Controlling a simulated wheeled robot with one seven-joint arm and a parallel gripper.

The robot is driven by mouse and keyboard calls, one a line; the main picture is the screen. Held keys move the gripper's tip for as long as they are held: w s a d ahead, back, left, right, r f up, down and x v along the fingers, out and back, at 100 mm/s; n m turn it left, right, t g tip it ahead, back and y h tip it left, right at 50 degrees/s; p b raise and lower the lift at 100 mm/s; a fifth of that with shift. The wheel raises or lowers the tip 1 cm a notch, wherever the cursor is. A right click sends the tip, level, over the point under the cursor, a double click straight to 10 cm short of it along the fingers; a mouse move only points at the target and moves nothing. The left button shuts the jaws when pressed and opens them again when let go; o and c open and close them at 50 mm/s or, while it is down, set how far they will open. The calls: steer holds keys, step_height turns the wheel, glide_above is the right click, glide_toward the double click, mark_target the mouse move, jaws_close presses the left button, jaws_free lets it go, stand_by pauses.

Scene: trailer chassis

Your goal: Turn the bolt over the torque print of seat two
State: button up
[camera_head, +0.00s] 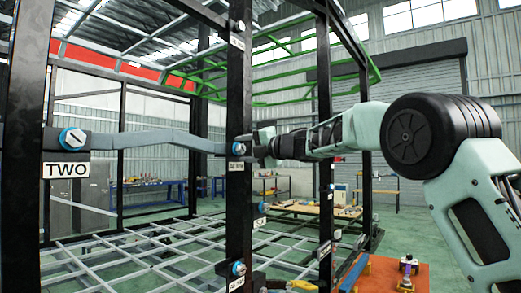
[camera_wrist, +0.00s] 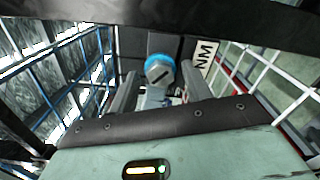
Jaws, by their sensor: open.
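A grey bar (camera_head: 160,141) runs from there to the middle post. On that post, at the bar's right end, is another blue-ringed bolt (camera_head: 238,148) above a small print (camera_head: 236,166), too small to read fully. My gripper (camera_head: 262,143) is close to this bolt, at its right. In the wrist view a slotted bolt with a blue ring (camera_wrist: 160,70) lies between the open fingers of my gripper (camera_wrist: 160,88). A print ending in NM (camera_wrist: 203,58) is beside it.
Lower on the middle post are more bolts with prints, one at the bottom (camera_head: 238,268). Another black post (camera_head: 325,160) stands behind, near my arm. A grey lattice floor frame (camera_head: 150,250) spreads below. An orange table (camera_head: 400,275) is at lower right.

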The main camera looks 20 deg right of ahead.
steer(key=b+v, duration=0.4)
steer(key=v, duration=1.3)
steer(key=shift+r, duration=0.1)
